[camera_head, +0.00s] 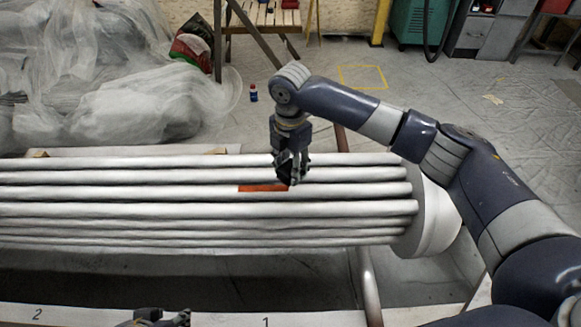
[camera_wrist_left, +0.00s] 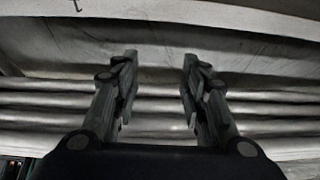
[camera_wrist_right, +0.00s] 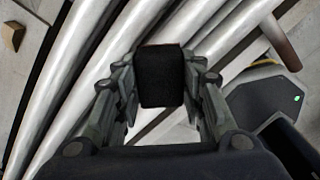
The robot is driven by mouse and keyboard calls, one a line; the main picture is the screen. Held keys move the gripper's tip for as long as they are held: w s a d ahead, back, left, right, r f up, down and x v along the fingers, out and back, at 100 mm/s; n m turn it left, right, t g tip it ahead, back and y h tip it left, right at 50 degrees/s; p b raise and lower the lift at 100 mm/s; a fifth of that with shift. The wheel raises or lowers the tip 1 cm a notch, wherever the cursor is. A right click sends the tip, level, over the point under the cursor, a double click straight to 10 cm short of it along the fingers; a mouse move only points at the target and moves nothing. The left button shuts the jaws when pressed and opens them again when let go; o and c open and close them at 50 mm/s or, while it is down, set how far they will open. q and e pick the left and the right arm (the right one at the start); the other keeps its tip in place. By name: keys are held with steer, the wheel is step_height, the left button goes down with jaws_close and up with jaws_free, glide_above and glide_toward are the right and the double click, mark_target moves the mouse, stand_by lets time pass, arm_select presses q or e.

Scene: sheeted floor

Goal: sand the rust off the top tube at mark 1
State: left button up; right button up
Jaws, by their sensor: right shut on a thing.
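An orange-brown rust patch (camera_head: 258,188) lies on one of the long pale tubes (camera_head: 120,191) of the bundle, roughly above the "1" mark (camera_head: 265,321) on the white front board. My right gripper (camera_head: 291,172) points down at the right end of the patch. It is shut on a black block (camera_wrist_right: 160,77), which shows between its fingers in the right wrist view. I cannot tell whether the block touches the tube.
A "2" mark (camera_head: 38,314) is on the front board at left. A round white end piece (camera_head: 438,218) caps the tubes at right, near my right arm. Plastic sheeting (camera_head: 120,95) covers things at back left. A small blue bottle (camera_head: 253,93) stands on the floor.

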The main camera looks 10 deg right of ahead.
mark_target(290, 188)
steer(key=shift+f+b, duration=0.65)
steer(key=shift+b, duration=0.05)
steer(key=shift+f+b, duration=0.2)
steer(key=shift+b, duration=0.2)
steer(key=shift+f+b, duration=0.6)
steer(key=shift+b, duration=0.25)
arm_select(q)
steer(key=w+d+r+t+h, duration=0.2)
steer(key=w+d+r+t, duration=0.3)
steer(key=w+r+t, duration=0.4)
steer(key=shift+w+d+r+m, duration=0.25)
steer(key=shift+w+r, duration=0.5)
steer(key=shift+w, duration=1.7)
steer(key=shift+a, duration=0.1)
steer(key=shift+s+a+f, duration=0.1)
steer(key=shift+f, duration=0.15)
arm_select(e)
steer(key=shift+f, duration=0.75)
arm_select(q)
steer(key=shift+s+f, duration=0.15)
steer(key=shift+f, duration=0.1)
arm_select(e)
steer(key=shift+f, duration=0.25)
